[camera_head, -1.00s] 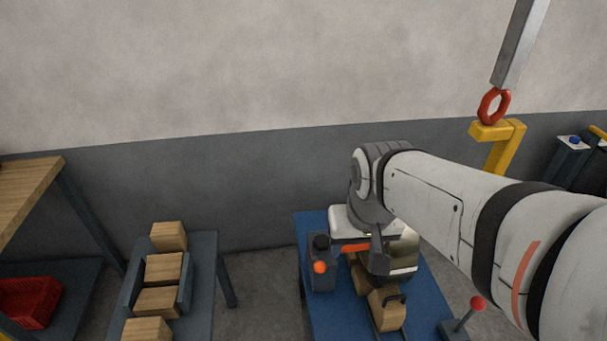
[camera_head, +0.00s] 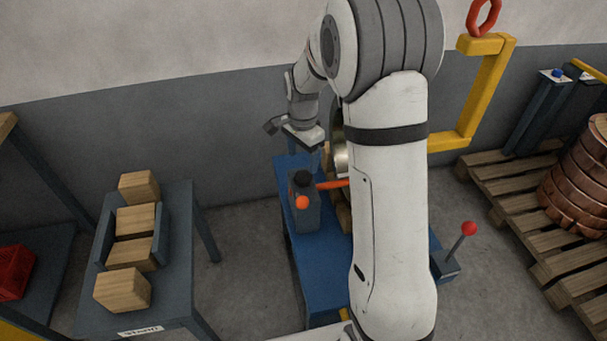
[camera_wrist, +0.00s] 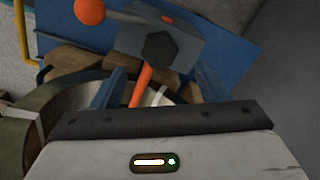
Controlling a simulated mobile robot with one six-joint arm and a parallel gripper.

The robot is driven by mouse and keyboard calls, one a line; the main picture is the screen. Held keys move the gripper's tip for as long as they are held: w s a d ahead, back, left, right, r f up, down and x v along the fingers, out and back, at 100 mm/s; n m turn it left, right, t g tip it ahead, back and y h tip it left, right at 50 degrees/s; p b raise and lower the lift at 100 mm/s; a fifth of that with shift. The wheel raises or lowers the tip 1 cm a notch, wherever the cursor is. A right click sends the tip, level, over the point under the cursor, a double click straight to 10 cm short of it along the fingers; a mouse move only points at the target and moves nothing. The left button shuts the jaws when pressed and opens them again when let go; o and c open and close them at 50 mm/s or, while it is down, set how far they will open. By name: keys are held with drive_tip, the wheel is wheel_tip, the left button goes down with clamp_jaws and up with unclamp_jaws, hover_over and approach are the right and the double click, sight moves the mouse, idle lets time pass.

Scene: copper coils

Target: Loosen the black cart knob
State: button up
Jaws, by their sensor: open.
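The black knob (camera_head: 301,180) sits on top of a grey block (camera_head: 305,212) on the blue cart (camera_head: 321,280). In the wrist view the knob (camera_wrist: 160,47) is six-sided and seen from above, beyond my fingertips. My gripper (camera_wrist: 157,76) is open, its two blue fingers apart with no knob between them. An orange bar (camera_head: 332,184) runs from the block behind my arm. An orange ball (camera_head: 302,202) is at the block's front.
A metal ring (camera_wrist: 38,126) and wooden blocks (camera_wrist: 66,60) lie close under my fingers. A red-topped lever (camera_head: 468,229) stands at the cart's right. A yellow hook (camera_head: 486,90) hangs behind. Copper coils (camera_head: 578,180) are on a pallet. A left table holds wooden blocks (camera_head: 136,220).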

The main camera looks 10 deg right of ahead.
sight(303, 176)
wheel_tip(303, 176, down, 7)
drive_tip(key=shift+r+b, duration=0.1)
drive_tip(key=shift+b, duration=0.25)
drive_tip(key=shift+c, duration=0.6)
drive_tip(key=c, duration=0.9)
